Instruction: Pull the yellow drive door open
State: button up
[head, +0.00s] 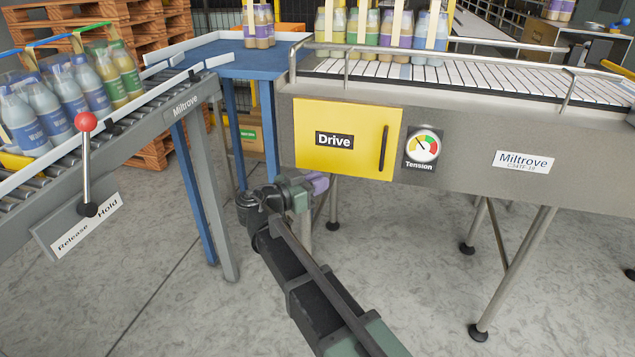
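The yellow drive door (312,163) is set in the grey side of the conveyor and looks closed and flush. It bears a black "Drive" label (334,141). A black vertical bar handle (383,148) is near its right edge. My gripper (319,183) is at the end of my arm, low and to the left of the handle in the picture, in front of the door's lower edge. It appears apart from the handle. Its fingers are too small and turned away to show whether they are open.
A tension gauge (423,147) is right of the door. A red-knobbed lever (86,122) stands on the left roller conveyor (182,107). A blue table (222,62) joins the two conveyors. Metal legs (515,270) stand below the conveyor. The floor in front is clear.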

jog(key=o, duration=0.4)
jog(key=shift+c, duration=0.2)
jog(key=v, duration=1.1)
